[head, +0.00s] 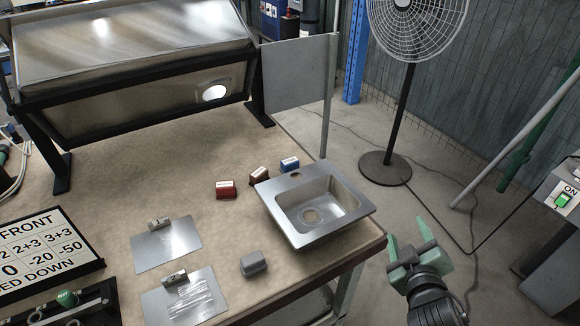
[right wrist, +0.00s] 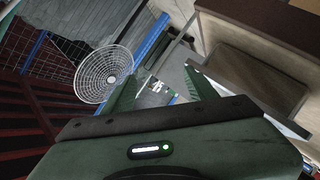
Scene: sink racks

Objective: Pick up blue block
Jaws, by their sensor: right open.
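The blue block (head: 289,164) sits on the table behind the metal sink, near the table's back right edge. My right gripper (head: 408,238) is open and empty, off the table's right edge and well away from the blue block. In the right wrist view the two green fingers (right wrist: 160,88) stand apart with nothing between them. The blue block cannot be made out in the right wrist view. My left gripper is not in view.
The metal sink (head: 272,221) lies on the table (head: 110,188) between my right gripper and the blocks. A grey block (head: 253,264) and two metal plates with clips (head: 165,246) are at the front. A vertical post (head: 329,100) rises behind the blocks; a fan (head: 400,110) stands beyond.

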